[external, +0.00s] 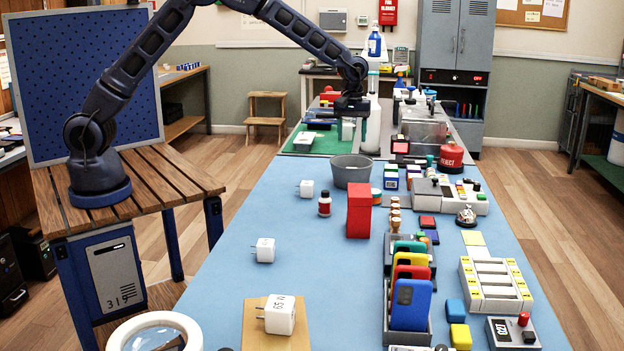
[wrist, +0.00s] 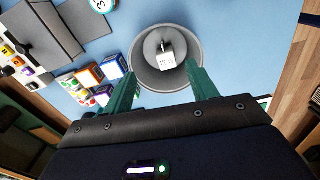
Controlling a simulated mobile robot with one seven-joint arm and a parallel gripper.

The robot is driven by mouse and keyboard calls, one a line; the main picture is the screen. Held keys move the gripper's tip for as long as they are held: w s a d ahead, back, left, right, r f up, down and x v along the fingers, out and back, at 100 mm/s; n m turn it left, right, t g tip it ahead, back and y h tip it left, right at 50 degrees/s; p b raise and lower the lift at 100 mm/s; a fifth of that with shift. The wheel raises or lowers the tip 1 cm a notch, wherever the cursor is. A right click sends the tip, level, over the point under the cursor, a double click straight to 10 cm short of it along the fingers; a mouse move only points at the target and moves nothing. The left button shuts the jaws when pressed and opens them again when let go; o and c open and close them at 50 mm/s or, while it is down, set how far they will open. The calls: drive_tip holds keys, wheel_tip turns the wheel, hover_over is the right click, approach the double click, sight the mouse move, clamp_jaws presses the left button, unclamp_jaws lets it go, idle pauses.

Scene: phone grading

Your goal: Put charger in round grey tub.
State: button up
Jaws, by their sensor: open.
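The round grey tub (external: 352,171) stands on the blue table in the external view, its inside hidden there. In the wrist view, the tub (wrist: 137,66) shows from above, with a small white charger (wrist: 167,61) marked 12 W appearing to lie inside it. My gripper (external: 358,132) is above the tub in the external view. In the wrist view, my gripper (wrist: 163,90) has its green fingers apart, with nothing held between them. Other white chargers are a small one (external: 306,189), one nearer the front (external: 264,250) and one marked 65 W (external: 280,315) on a wooden board.
A rack of coloured phones (external: 411,303) is at the front right. Small coloured boxes (external: 391,178) stand right of the tub.

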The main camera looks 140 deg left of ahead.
drive_tip(key=w+d+r+m, duration=0.35)
drive_tip(key=d+r, duration=0.25)
drive_tip(key=d, duration=0.4)
drive_tip(key=w+d+r+m+t, duration=0.1)
drive_tip(key=w+d+r+m, duration=0.1)
drive_tip(key=w+d+r, duration=0.45)
drive_tip(key=w+d+r+m, duration=0.25)
drive_tip(key=d+r, duration=0.35)
drive_tip(key=d, duration=0.7)
drive_tip(key=s+d+r+m+t, duration=0.15)
drive_tip(key=d+r+m, duration=0.25)
drive_tip(key=d, duration=0.7)
drive_tip(key=s+d+r+m, duration=0.2)
drive_tip(key=d+r+m, duration=0.1)
drive_tip(key=d, duration=0.7)
drive_tip(key=s+d+f+m+t, duration=0.2)
drive_tip(key=s+d+m, duration=0.9)
drive_tip(key=s+d, duration=0.8)
drive_tip(key=d, duration=0.3)
drive_tip(key=shift+s+f, duration=0.2)
drive_tip(key=shift+s, duration=0.05)
